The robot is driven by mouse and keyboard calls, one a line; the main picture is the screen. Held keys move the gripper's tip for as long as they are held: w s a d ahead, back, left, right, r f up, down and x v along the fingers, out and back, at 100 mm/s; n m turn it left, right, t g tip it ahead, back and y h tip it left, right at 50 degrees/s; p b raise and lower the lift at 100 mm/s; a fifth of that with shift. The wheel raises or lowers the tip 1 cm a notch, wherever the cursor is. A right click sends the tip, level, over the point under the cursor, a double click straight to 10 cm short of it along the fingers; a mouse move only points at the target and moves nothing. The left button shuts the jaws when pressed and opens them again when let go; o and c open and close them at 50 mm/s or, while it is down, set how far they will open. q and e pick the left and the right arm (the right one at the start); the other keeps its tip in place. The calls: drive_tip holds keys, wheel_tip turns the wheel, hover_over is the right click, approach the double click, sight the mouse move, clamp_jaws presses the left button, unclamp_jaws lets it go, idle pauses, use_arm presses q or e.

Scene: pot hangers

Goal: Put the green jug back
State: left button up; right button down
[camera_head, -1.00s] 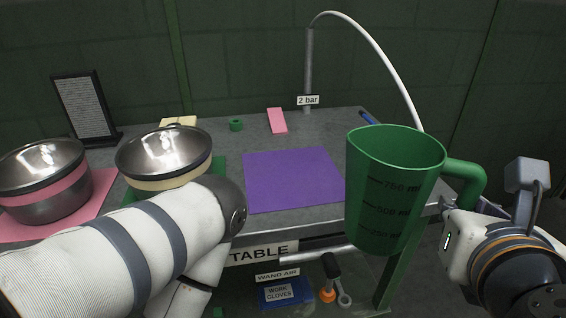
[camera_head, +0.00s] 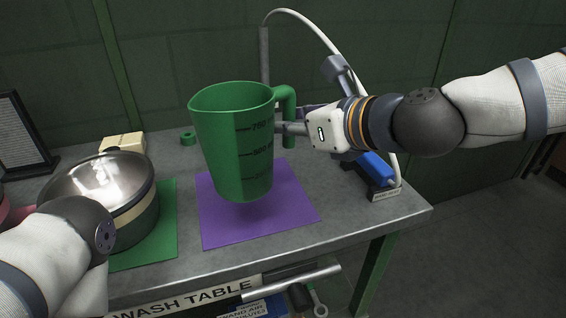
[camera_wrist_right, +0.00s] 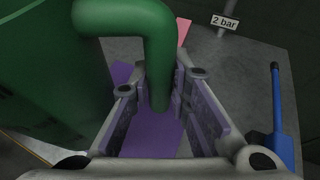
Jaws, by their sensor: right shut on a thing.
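The green jug (camera_head: 235,140) with printed ml marks is upright in the head view, above the purple mat (camera_head: 290,214). A shadow under it suggests that it is a little off the mat. My right gripper (camera_head: 287,128) reaches in from the right and is shut on the jug's handle. In the right wrist view the green handle (camera_wrist_right: 158,70) passes down between the two fingers, with the purple mat (camera_wrist_right: 150,140) beneath. My left arm shows at the lower left of the head view; its gripper is out of the frame.
A lidded steel pot (camera_head: 105,195) stands on a green mat (camera_head: 160,240) to the left. A blue tool (camera_head: 374,168) in a holder with a white hose is at the table's right. A green ring (camera_head: 188,139) lies behind the jug. The table front (camera_head: 340,235) is bare.

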use_arm(q)
drive_tip(key=shift+s+f+g+b, duration=0.4)
drive_tip(key=shift+s+f+b, duration=0.45)
drive_tip(key=shift+s+f, duration=0.25)
use_arm(e)
drive_tip(key=shift+w+d+f, duration=0.1)
drive_tip(key=shift+w+f, duration=0.55)
drive_tip(key=shift+f, duration=0.75)
drive_tip(key=shift+w+d+f, duration=0.15)
drive_tip(key=shift+w+f, duration=0.55)
drive_tip(key=shift+f, duration=0.75)
drive_tip(key=shift+w+d+f, duration=0.1)
drive_tip(key=shift+w+f, duration=0.55)
drive_tip(key=shift+f, duration=0.75)
use_arm(q)
drive_tip(key=shift+w, duration=0.1)
use_arm(e)
drive_tip(key=shift+f, duration=0.15)
drive_tip(key=c, duration=1.5)
unclamp_jaws()
use_arm(q)
drive_tip(key=shift+f, duration=0.1)
